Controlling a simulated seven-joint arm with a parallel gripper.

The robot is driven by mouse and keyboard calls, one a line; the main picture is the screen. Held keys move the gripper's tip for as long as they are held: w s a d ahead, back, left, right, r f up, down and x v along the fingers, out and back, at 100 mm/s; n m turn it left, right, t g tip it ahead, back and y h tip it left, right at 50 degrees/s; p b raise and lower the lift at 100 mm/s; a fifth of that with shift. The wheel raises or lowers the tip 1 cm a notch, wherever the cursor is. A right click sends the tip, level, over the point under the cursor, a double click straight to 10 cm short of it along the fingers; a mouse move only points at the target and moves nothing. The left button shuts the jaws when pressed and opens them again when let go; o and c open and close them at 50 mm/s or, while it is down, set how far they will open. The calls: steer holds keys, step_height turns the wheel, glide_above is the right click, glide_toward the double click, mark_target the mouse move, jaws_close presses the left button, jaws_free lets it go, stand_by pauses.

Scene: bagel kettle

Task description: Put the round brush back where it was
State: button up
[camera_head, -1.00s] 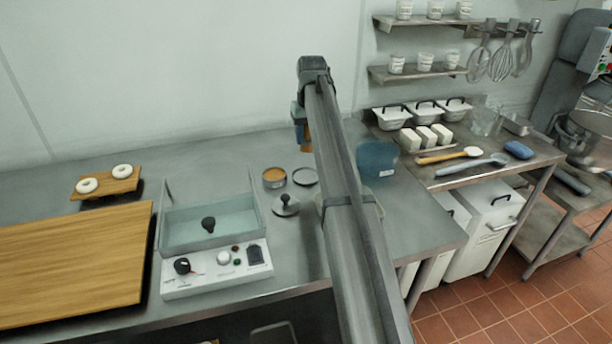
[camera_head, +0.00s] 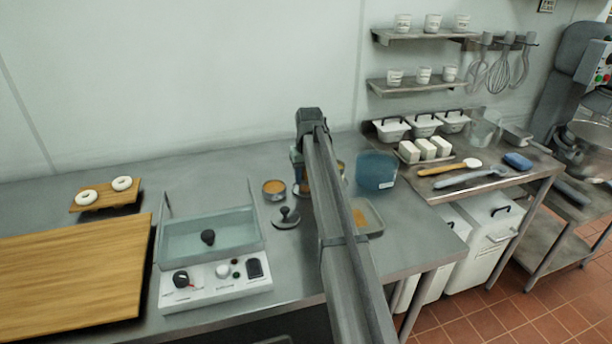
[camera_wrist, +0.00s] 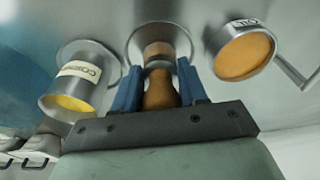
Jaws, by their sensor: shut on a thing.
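The round brush has a brown wooden handle (camera_wrist: 160,92) and a paler round head (camera_wrist: 159,52). My gripper (camera_wrist: 158,78) is shut on the handle, with a blue finger on either side. In the head view, my gripper (camera_head: 300,180) is low over the worktop, right of the orange-filled tin (camera_head: 274,189), and my arm partly hides it. In the wrist view, the brush head overlaps a round, shallow metal dish (camera_wrist: 184,43). I cannot tell whether the head touches the dish.
The wrist view shows a tin with yellow contents (camera_wrist: 70,104) on the left and an orange-filled tin (camera_wrist: 242,55) on the right, both close to my fingers. A black-knobbed metal lid (camera_head: 286,218), blue tub (camera_head: 376,171) and shallow tray (camera_head: 372,232) stand nearby.

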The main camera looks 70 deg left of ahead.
steer(key=o, duration=1.1)
steer(key=shift+f, duration=0.1)
steer(key=shift+c, duration=0.2)
step_height(320, 180, up, 12)
steer(key=d, duration=0.1)
steer(key=shift+d, duration=0.4)
